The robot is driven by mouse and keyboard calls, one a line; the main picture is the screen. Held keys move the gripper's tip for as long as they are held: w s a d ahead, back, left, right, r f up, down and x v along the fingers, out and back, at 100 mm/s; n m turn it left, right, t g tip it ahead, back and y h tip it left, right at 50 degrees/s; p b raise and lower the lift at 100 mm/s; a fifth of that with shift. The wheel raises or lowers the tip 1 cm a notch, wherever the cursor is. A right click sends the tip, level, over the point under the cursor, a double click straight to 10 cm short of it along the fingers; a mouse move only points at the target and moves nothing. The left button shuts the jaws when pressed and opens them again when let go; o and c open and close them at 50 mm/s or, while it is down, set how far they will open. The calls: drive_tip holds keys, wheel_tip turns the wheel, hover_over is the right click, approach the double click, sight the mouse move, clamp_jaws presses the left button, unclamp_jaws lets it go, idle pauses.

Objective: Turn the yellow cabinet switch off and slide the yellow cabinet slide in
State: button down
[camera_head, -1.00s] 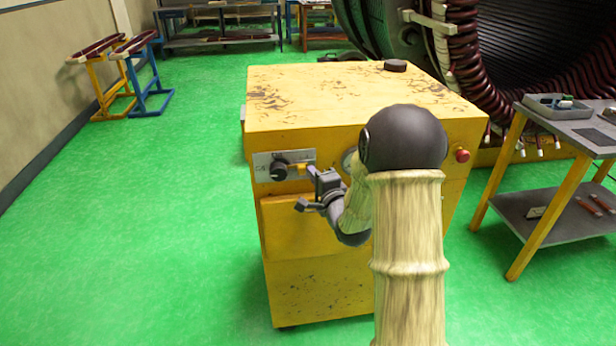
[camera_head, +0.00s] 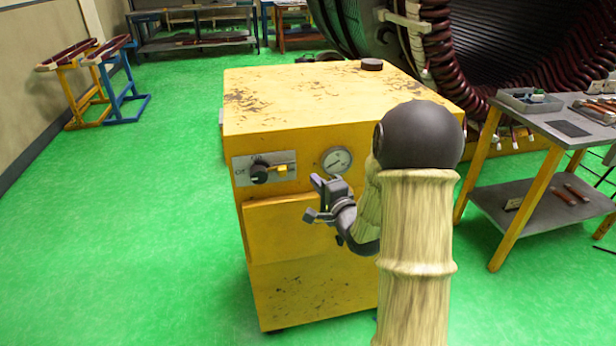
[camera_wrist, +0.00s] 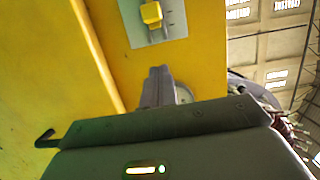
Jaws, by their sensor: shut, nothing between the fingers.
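The yellow cabinet (camera_head: 310,285) stands in front of me. On its front face a grey panel (camera_head: 240,176) carries a black rotary switch (camera_head: 259,174) and a small yellow slide knob (camera_head: 281,168) to the right of it. The black switch is out of the wrist view.
A round gauge (camera_head: 337,160) sits right of the panel, partly beside my arm. A dark puck (camera_head: 372,64) lies on the cabinet top. A grey-topped workbench (camera_head: 560,118) stands at the right.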

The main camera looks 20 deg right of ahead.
drive_tip(key=s+d, duration=0.1)
drive_tip(key=s, duration=0.5)
idle(0.3)
drive_tip(key=s+a+f+n+g+h, duration=0.2)
drive_tip(key=s+a+f+n+g, duration=0.2)
drive_tip(key=s+n+g, duration=0.5)
drive_tip(key=s+a+f+n+g+h, duration=0.1)
drive_tip(key=s+a+f+n+g, duration=0.3)
drive_tip(key=s+n+g, duration=0.45)
wheel_tip(320, 180, up, 17)
drive_tip(key=s+m+t+p, duration=0.1)
drive_tip(key=t+p, duration=0.1)
drive_tip(key=p, duration=1.5)
drive_tip(key=shift+s+d+r, duration=0.15)
drive_tip(key=shift+s+d, duration=0.05)
